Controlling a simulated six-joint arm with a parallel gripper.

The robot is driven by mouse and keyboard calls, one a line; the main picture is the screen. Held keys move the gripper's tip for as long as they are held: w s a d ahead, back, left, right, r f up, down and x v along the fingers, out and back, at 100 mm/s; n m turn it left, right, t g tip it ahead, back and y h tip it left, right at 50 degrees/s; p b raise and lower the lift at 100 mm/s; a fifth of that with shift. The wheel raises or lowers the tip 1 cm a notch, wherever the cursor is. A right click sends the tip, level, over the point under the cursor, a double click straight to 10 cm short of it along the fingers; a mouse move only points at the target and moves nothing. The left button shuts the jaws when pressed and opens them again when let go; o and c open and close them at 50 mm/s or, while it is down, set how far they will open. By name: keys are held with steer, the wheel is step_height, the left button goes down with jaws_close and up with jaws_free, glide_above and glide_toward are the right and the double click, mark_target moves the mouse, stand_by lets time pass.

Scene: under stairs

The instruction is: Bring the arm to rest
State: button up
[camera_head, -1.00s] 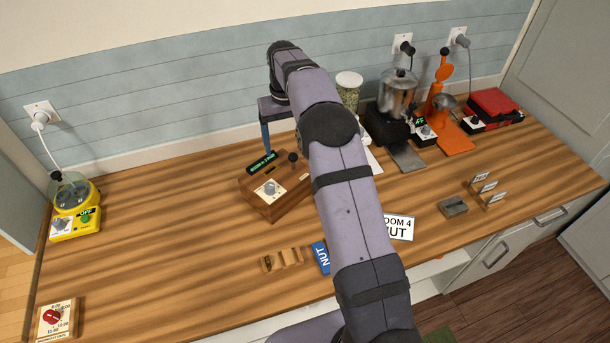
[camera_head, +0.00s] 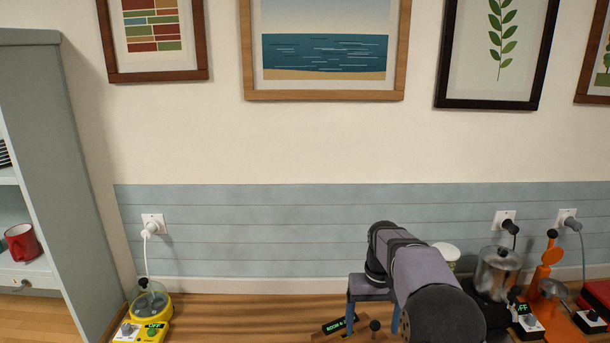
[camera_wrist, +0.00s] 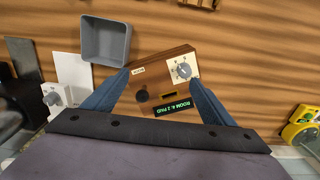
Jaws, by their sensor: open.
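My gripper (camera_wrist: 157,97) is open, its two blue fingers spread apart in the wrist view. A wooden box (camera_wrist: 160,78) with a dial, a dark knob and a lit green display shows between and beyond the fingers. Nothing is seen held between them. I cannot tell the height of the fingers above the counter.
A grey square bin (camera_wrist: 105,40) sits by the box in the wrist view. A yellow appliance (camera_head: 146,308) stands at the left. A metal-vessel machine (camera_head: 497,272) and an orange press (camera_head: 548,287) stand right of my arm. Bare counter (camera_head: 240,315) lies left of the gripper.

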steer(key=s+a+f+b, duration=0.1)
steer(key=s+f+b, duration=0.2)
steer(key=s, duration=1.1)
steer(key=s+a+f+b, duration=0.1)
steer(key=s+f+b, duration=0.2)
steer(key=s+f, duration=0.5)
steer(key=s, duration=0.7)
steer(key=shift+a+f+b, duration=0.15)
steer(key=shift+b, duration=0.2)
